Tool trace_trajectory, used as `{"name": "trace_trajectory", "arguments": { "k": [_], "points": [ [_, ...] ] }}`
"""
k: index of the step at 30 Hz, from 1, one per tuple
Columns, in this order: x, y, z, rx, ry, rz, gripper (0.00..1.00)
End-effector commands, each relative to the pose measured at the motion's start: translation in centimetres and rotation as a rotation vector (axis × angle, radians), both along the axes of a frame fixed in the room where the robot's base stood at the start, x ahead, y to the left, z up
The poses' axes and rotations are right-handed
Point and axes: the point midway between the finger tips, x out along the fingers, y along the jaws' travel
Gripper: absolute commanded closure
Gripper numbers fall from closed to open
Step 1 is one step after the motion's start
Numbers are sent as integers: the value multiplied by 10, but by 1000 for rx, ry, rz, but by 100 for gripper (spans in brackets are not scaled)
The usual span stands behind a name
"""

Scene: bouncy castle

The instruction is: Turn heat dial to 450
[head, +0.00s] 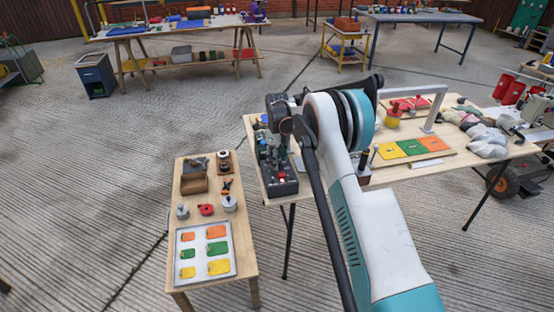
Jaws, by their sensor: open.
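A dark box with knobs and a red button (281,183) stands at the left end of the right-hand wooden table (268,203). It may be the heat unit, but no heat dial or number 450 is readable. My gripper (277,146) is above the far half of this box, dark and small in the head view. It is open. I see nothing held in it. My own arm and wrist cover part of the table and box, and I cannot tell whether the fingertips touch any knob.
A low wooden table (178,285) to the left carries a tray of coloured patches (202,280), a brown box (194,184) and small tools. Coloured cards (411,147) and crumpled cloth (487,138) lie on the right table. Open concrete floor (90,190) lies left.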

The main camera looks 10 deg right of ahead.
Motion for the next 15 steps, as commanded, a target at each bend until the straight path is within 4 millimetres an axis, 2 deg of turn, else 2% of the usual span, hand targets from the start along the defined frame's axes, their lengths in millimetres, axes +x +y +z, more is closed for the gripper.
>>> {"name": "trace_trajectory", "arguments": {
  "k": [4,7,15],
  "points": [
    [0,0,6,0,0,0,53],
    [0,0,19,0,0,0,53],
    [0,0,74,0,0,0,53]
  ]
}}
